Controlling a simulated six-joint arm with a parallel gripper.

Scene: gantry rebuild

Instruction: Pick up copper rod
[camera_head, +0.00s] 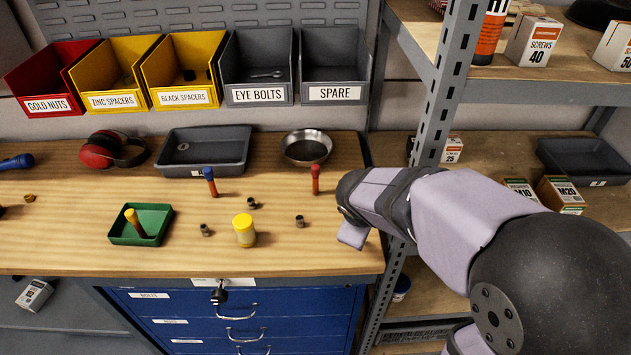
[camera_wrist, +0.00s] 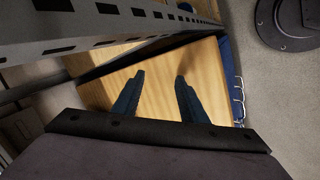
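No plain copper rod stands out. A small upright piece with a blue top and an orange-copper lower part (camera_head: 211,185) stands on the bench (camera_head: 60,250) in front of the grey tray. A similar upright piece with a red top (camera_head: 315,178) stands further right, near my arm; its lower part is too small to make out. A yellow-and-brown piece (camera_head: 133,221) leans in the green tray (camera_head: 159,238). In the wrist view my gripper (camera_wrist: 159,80) has its two dark fingers apart, with only bare wood between them. In the head view its fingers are hidden behind my arm.
A yellow cylinder (camera_head: 244,230) and several small dark metal parts lie mid-bench. Behind are the grey tray (camera_head: 178,173), a metal bowl (camera_head: 307,160), red earmuffs (camera_head: 97,157) and wall bins. A shelf post (camera_head: 439,90) stands close by my arm. The bench's front left is clear.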

